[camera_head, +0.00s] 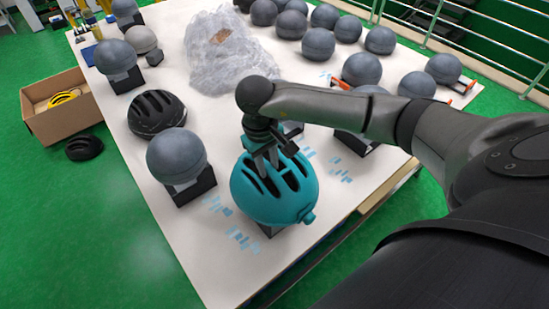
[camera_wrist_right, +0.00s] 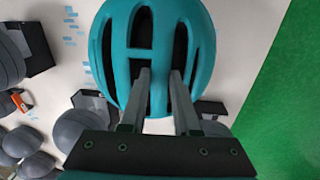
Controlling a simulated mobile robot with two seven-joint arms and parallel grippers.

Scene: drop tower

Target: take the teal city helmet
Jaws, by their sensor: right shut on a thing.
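The teal city helmet (camera_head: 272,195) is near the front edge of the white table in the head view, over a dark stand (camera_head: 271,229). It also fills the upper middle of the right wrist view (camera_wrist_right: 122,55). My right gripper (camera_head: 268,165) reaches down onto the top of the helmet. In the right wrist view its two fingers (camera_wrist_right: 160,95) sit at the helmet's vent slots, shut on a rib between them. Whether the helmet touches the stand is hidden. My left gripper is not in view.
A grey ball on a black stand (camera_head: 177,157) stands just left of the helmet. A black helmet (camera_head: 157,113) lies behind it. Several grey balls and crumpled plastic wrap (camera_head: 222,48) are farther back. A cardboard box (camera_head: 62,105) is on the green floor at left.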

